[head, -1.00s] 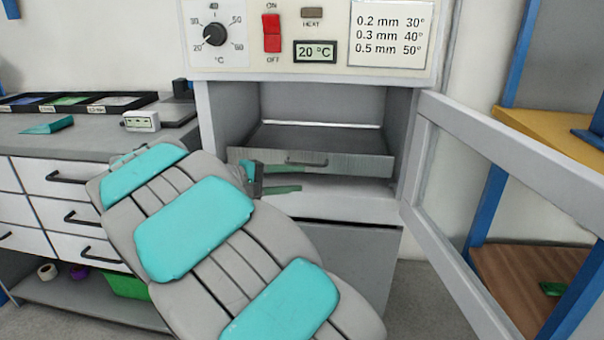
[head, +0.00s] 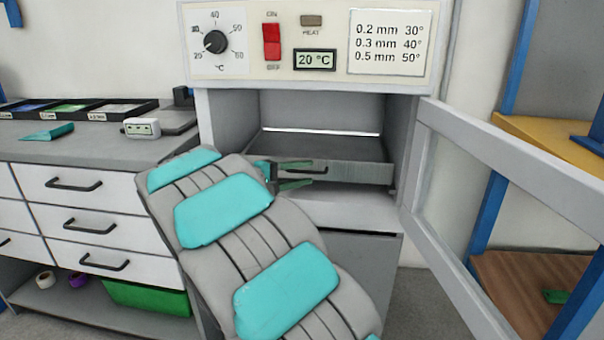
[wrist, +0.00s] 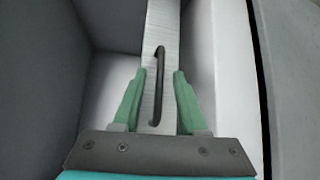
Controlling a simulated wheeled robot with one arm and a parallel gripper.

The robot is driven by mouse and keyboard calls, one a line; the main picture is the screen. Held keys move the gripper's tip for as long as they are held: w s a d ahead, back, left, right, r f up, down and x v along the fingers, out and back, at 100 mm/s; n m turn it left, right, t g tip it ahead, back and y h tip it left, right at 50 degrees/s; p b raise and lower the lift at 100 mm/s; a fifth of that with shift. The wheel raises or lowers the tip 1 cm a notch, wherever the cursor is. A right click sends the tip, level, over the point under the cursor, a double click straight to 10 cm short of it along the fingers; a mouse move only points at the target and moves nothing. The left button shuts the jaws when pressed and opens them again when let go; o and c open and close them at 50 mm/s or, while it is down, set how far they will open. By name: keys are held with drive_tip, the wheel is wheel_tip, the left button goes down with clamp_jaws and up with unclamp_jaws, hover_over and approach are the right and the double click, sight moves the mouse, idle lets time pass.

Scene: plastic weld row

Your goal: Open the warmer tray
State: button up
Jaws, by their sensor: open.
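The warmer tray (head: 365,174) is a grey metal drawer with a dark bar handle (head: 320,171). It sits inside the warmer cabinet (head: 225,115), whose framed door (head: 520,165) stands open to the right. My gripper (head: 310,174) is open in front of the tray. In the wrist view, the green fingers of my gripper (wrist: 160,73) are on either side of the handle (wrist: 158,85), apart from it, with the tray front (wrist: 158,20) beyond. My arm hides the tray's left end in the head view.
A control panel (head: 340,65) with a dial, a red switch and a 20 °C display is above the cabinet opening. A counter (head: 85,148) with drawers stands at left. The open door bounds the space at right, and the cabinet side walls are close around the tray.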

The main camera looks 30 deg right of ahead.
clamp_jaws()
idle(1.4)
